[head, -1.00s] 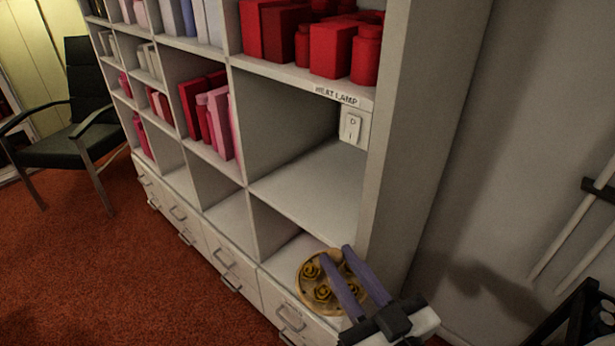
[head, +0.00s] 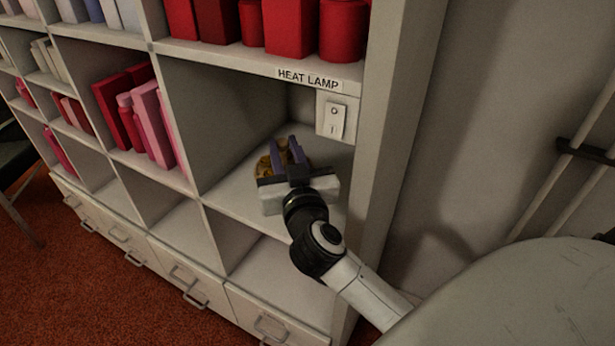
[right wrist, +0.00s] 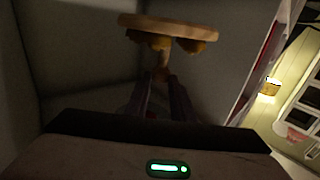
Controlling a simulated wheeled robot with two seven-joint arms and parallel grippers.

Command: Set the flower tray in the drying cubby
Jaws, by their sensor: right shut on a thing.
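The flower tray (head: 264,167) is a round tan disc with yellow flowers, mostly hidden behind my right gripper in the head view. My right gripper (head: 286,149) is inside the cubby (head: 235,190) under the "HEAT LAMP" label (head: 308,78). In the right wrist view, the tray (right wrist: 170,24) shows edge-on, and the fingers (right wrist: 160,78) are shut on the post-like part at its middle. I cannot tell whether the tray touches the cubby floor. My left gripper is out of view.
A switch (head: 336,118) is on the cubby's right side, by the thick side panel (head: 395,130). Red containers (head: 290,28) stand on the shelf above. Pink and red items (head: 140,115) fill the cubby to the left. The cubby below (head: 275,265) looks empty.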

